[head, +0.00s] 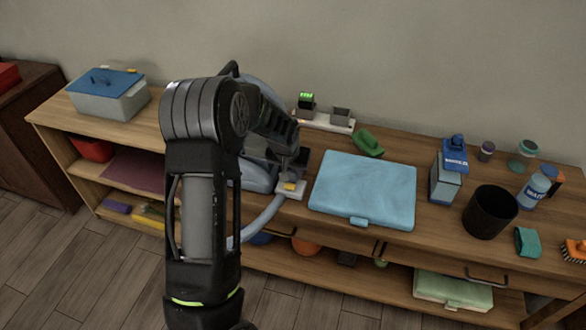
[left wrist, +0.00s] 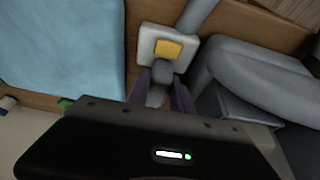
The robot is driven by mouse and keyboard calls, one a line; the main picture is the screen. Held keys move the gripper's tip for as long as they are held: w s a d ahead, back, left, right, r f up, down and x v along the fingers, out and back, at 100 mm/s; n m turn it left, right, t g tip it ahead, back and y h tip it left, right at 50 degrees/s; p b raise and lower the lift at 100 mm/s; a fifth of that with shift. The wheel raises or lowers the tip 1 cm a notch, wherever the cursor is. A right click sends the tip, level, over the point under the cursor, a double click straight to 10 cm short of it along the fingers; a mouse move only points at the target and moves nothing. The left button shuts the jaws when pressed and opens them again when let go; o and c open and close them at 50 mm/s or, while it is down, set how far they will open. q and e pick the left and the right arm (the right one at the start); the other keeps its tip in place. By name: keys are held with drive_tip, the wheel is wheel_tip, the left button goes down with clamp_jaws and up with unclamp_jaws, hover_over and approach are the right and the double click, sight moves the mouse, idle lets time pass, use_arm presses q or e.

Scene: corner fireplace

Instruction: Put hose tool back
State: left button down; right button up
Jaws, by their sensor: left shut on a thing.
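The hose tool (head: 291,188) is a small pale head with a yellow patch, above or at the front edge of the wooden sideboard. It also shows in the left wrist view (left wrist: 181,62), with a grey stub between my fingers. My left gripper (head: 288,168) is shut on it; its fingers also show in the left wrist view (left wrist: 160,92). A grey-blue hose (head: 262,219) runs from the tool, down and left, behind my arm. A grey-blue machine (head: 256,176) stands just left of the tool, largely hidden by my arm. My right gripper is not in view.
A light blue case (head: 362,186) lies close to the right of the tool. A white holder strip (head: 324,122) with dark blocks and a green item (head: 368,143) sit behind. A black bin (head: 489,211) and bottles stand farther right. A blue-lidded box (head: 108,97) is at left.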

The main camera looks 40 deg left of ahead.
use_arm(q)
drive_tip(key=shift+r, duration=0.1)
drive_tip(key=c, duration=1.1)
unclamp_jaws()
drive_tip(key=shift+f, duration=0.2)
drive_tip(key=shift+r, duration=0.2)
drive_tip(key=b+v, duration=0.2)
drive_tip(key=v, duration=1)
